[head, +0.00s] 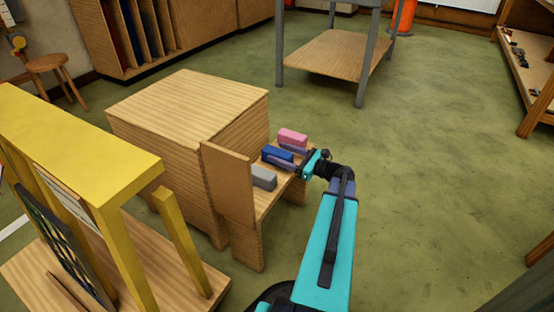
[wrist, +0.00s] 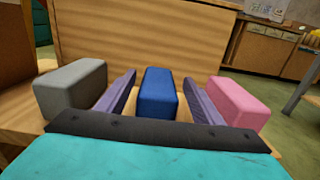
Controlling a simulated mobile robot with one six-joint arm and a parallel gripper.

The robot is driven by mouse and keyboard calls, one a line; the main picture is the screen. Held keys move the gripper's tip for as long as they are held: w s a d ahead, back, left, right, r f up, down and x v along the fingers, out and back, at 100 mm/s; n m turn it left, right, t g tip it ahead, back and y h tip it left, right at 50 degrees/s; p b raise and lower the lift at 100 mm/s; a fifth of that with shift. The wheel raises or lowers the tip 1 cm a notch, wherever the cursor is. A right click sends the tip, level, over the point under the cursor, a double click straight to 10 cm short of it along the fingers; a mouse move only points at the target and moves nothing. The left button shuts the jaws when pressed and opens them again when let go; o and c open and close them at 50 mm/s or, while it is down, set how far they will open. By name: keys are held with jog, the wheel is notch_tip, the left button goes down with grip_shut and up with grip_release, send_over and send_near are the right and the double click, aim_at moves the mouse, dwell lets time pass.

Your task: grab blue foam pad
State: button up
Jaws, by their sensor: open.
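The blue foam pad (head: 277,154) lies on a low wooden shelf, between a grey pad and a pink pad. My gripper (wrist: 160,88) is open, with one purple finger on each side of the blue pad. A narrow gap shows between each finger and the pad. In the head view my gripper (head: 287,154) reaches in from the right at the pad's height.
The grey pad (wrist: 72,88) stands close outside the left finger, and the pink pad (wrist: 238,100) close outside the right finger. A wooden board (head: 228,182) stands at the shelf's near end. A wooden cabinet (head: 185,105) is behind. Green floor (head: 420,190) is clear to the right.

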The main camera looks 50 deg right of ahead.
aim_at(264, 147)
jog(key=b+x, duration=0.1)
jog(key=x, duration=0.1)
jog(key=shift+w+a+f, duration=0.15)
jog(key=shift+w+a, duration=0.05)
jog(key=shift+w, duration=0.15)
jog(key=shift+w+a+b, duration=0.15)
jog(key=shift+w+b, duration=0.3)
jog(key=shift+w, duration=0.3)
jog(key=c, duration=1.1)
jog(key=shift+r, duration=0.2)
jog(key=shift+r+p, duration=2.3)
jog(key=shift+r, duration=2.65)
